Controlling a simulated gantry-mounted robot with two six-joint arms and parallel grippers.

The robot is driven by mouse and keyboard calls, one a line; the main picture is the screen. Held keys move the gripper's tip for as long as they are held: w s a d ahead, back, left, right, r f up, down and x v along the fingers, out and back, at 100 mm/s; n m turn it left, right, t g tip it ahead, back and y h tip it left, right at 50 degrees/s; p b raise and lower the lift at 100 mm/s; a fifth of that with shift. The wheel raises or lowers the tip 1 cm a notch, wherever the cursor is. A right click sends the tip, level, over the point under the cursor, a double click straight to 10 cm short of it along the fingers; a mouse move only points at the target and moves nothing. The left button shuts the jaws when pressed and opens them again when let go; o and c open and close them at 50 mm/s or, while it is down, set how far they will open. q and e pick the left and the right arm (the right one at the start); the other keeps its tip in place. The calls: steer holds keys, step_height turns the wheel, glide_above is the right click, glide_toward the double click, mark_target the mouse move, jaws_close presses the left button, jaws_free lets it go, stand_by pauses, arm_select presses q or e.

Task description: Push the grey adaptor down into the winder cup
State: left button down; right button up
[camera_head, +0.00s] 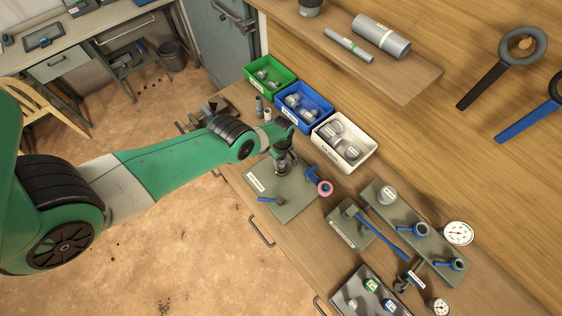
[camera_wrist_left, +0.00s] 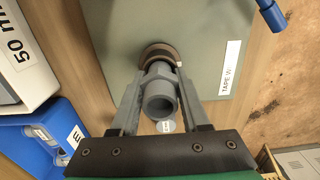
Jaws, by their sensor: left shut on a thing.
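The grey adaptor (camera_wrist_left: 160,100) is a hollow, stepped pipe piece with its open end toward the left wrist camera. My left gripper (camera_wrist_left: 161,78) is shut on it, one finger on each side; in the head view the gripper (camera_head: 283,155) points down over the winder plate. The winder cup (camera_wrist_left: 156,50) shows as a round, brown-and-dark rim just beyond the adaptor, lined up with it. The adaptor hides most of the cup, so I cannot tell how deep it sits. The winder plate (camera_head: 295,208) is grey-green, labelled in the wrist view. My right gripper is not in view.
A pink tape roll on a blue holder (camera_head: 324,188) stands just right of the gripper. Green (camera_head: 287,74), blue (camera_head: 318,99) and white (camera_head: 362,152) bins line the wall behind. A blue-handled tool (camera_head: 380,235) and a fittings board (camera_head: 408,222) lie to the right.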

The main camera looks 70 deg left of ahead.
arm_select(q)
steer(key=shift+s+f, duration=0.3)
steer(key=shift+f, duration=0.55)
steer(key=c, duration=0.5)
jaws_free()
steer(key=shift+c, duration=0.9)
steer(key=shift+o, duration=0.7)
steer(key=shift+a, duration=0.1)
step_height(320, 180, up, 2)
steer(key=shift+w+r+p, duration=0.15)
steer(key=shift+r+p, duration=0.05)
steer(key=shift+p, duration=0.8)
step_height(320, 180, up, 6)
steer(key=p, duration=0.5)
steer(key=shift+w+f, duration=0.1)
steer(key=shift+f, duration=0.1)
